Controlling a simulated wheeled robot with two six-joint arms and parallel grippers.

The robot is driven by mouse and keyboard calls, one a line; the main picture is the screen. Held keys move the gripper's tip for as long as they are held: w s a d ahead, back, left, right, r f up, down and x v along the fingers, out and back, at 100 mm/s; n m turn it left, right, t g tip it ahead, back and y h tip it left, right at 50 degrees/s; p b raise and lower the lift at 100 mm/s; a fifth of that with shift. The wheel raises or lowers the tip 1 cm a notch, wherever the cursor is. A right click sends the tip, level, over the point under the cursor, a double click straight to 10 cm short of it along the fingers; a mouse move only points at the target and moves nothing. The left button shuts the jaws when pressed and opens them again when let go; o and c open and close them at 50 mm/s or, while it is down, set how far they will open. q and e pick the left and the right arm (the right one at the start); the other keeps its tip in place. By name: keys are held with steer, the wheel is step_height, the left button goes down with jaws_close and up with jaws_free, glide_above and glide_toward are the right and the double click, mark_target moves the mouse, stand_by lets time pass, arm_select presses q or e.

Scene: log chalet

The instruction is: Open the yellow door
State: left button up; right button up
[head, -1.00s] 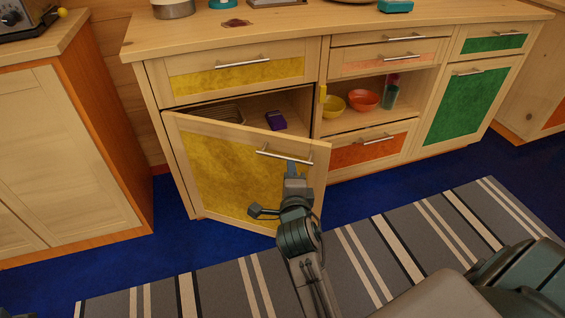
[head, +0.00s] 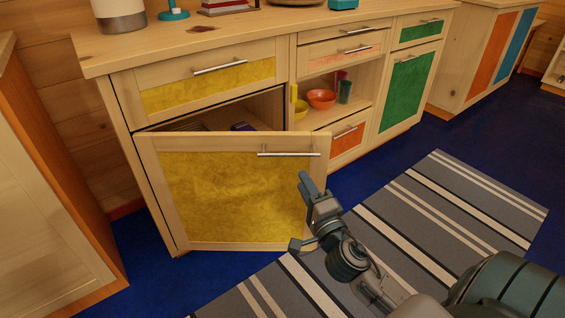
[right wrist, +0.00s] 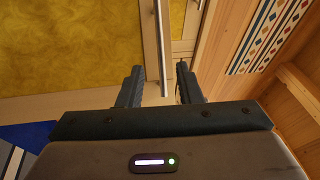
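The yellow door (head: 225,195) is the hinged lower-left door of the wooden cabinet, and it stands well open, swung out from its left edge. Its metal bar handle (head: 290,154) is near the top right of the door. My right gripper (head: 308,184) is just below and in front of the handle's right part. In the right wrist view, the gripper's two fingers (right wrist: 158,80) are apart, and the handle (right wrist: 163,45) appears in line with the gap. No grip on it shows. My left gripper is not in view.
The opened compartment (head: 250,110) holds a dark purple item (head: 243,127). An open shelf beside it holds an orange bowl (head: 321,98). A striped rug (head: 440,205) lies on the blue floor. Another wooden cabinet (head: 45,215) stands close on the left.

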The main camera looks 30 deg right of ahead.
mark_target(288, 155)
steer(key=p+x, duration=0.2)
steer(key=x, duration=0.7)
steer(key=shift+w+d+r+p, duration=0.1)
steer(key=shift+w+r+p, duration=0.1)
steer(key=shift+p, duration=0.2)
steer(key=shift+w+d, duration=0.1)
steer(key=shift+w, duration=0.5)
jaws_close()
